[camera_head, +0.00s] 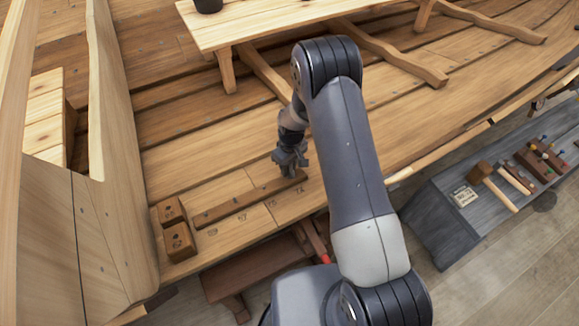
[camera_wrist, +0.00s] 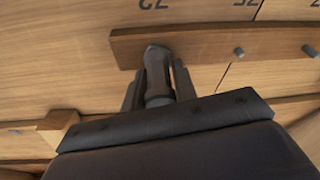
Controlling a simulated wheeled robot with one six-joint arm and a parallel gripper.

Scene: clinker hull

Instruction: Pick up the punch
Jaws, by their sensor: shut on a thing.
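The punch (camera_wrist: 157,88) is a dark grey, round-bodied tool. In the wrist view it stands between the two fingers of my gripper (camera_wrist: 159,85), which are shut on it. Its far end overlaps the left part of a wooden strip (camera_wrist: 200,45); I cannot tell whether it touches the strip. In the head view my gripper (camera_head: 291,163) is low over the right end of the same strip (camera_head: 240,201), and the punch cannot be made out there.
Two small wooden blocks (camera_head: 180,241) sit left of the strip, near the upright planks. Numbers are marked on the planking beside it. A raised wooden plank (camera_head: 270,22) crosses behind. A grey bench (camera_head: 450,215) with a mallet (camera_head: 480,172) and several tools stands at right.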

